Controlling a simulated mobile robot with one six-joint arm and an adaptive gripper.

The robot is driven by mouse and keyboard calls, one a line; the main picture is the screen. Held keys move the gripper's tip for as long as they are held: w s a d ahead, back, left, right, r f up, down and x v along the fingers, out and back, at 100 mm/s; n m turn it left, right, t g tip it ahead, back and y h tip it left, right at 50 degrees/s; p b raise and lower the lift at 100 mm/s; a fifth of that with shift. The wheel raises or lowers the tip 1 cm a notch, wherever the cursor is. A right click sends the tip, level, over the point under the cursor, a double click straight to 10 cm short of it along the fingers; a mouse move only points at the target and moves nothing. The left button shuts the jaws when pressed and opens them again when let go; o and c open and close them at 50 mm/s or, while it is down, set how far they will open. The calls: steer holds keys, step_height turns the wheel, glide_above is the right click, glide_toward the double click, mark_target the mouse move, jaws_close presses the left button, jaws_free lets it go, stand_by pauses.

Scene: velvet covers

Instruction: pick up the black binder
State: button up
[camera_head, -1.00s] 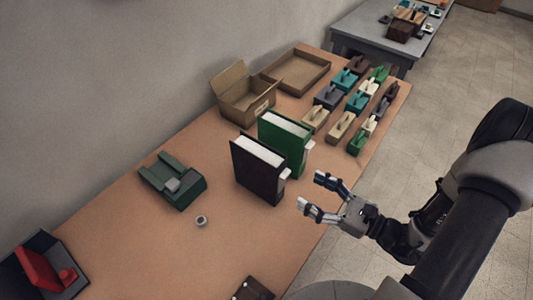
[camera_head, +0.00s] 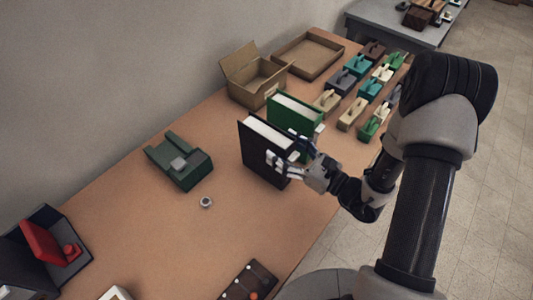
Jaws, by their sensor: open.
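The black binder (camera_head: 257,155) stands upright on the brown table, its white page edges (camera_head: 269,133) facing up. My gripper (camera_head: 287,152) is at the binder's right end, with its fingers open. One finger overlaps the binder's near face in the picture, and the other shows toward the green binder's side. I cannot tell whether the fingers touch the binder. Part of the binder's right end is hidden behind my gripper.
A green binder (camera_head: 296,122) stands close behind the black one. An open cardboard box (camera_head: 256,84), a shallow tray (camera_head: 307,57) and rows of small coloured blocks lie farther back. A green device (camera_head: 179,162) and a small ring (camera_head: 206,202) are at left.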

mark_target(273, 139)
steer(key=x, duration=0.2)
steer(key=b+x, duration=0.1)
steer(key=x, duration=0.1)
steer(key=shift+w+a+r, duration=0.1)
steer(key=shift+w+r, duration=0.1)
steer(key=shift+w, duration=0.15)
steer(key=shift+c, duration=0.2)
jaws_close()
stand_by(0.3)
